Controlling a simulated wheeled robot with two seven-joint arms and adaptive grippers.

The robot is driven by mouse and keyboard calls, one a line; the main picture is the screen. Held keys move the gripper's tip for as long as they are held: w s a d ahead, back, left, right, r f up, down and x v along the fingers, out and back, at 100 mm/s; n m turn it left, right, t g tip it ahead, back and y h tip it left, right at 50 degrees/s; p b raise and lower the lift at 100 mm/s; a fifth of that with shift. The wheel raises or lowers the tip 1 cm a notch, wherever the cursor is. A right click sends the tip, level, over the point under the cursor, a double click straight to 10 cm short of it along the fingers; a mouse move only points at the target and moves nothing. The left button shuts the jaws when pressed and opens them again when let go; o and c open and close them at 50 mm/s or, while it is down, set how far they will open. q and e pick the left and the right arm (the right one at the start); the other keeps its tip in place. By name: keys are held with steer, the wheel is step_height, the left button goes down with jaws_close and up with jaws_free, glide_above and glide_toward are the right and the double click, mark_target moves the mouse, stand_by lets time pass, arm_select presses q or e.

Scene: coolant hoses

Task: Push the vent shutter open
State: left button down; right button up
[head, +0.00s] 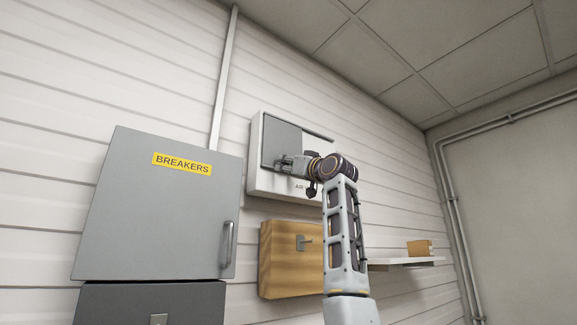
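The vent is a white box (257,180) fixed high on the wall, with a lettered label partly hidden below its front. Its grey shutter panel (281,135) covers the left part of the front, and a dark slot or rail runs along the top edge to the right. My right gripper (282,162) is at the lower part of the shutter, its fingers pointing left. It looks close to or touching the panel; I cannot tell which. Its fingers are too small to judge open or shut. My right wrist hides the vent's lower right part. My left gripper is not in view.
A grey breaker cabinet (160,215) with a handle stands at the left. A wooden box (285,270) with a latch hangs below the vent. A white shelf (395,264) holding a small wooden block (419,248) is at the right. A conduit (223,80) runs up the wall.

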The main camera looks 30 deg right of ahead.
jaws_close()
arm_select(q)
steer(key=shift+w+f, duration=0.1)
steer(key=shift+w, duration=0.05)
arm_select(e)
steer(key=shift+s+d, duration=0.1)
steer(key=shift+d, duration=0.05)
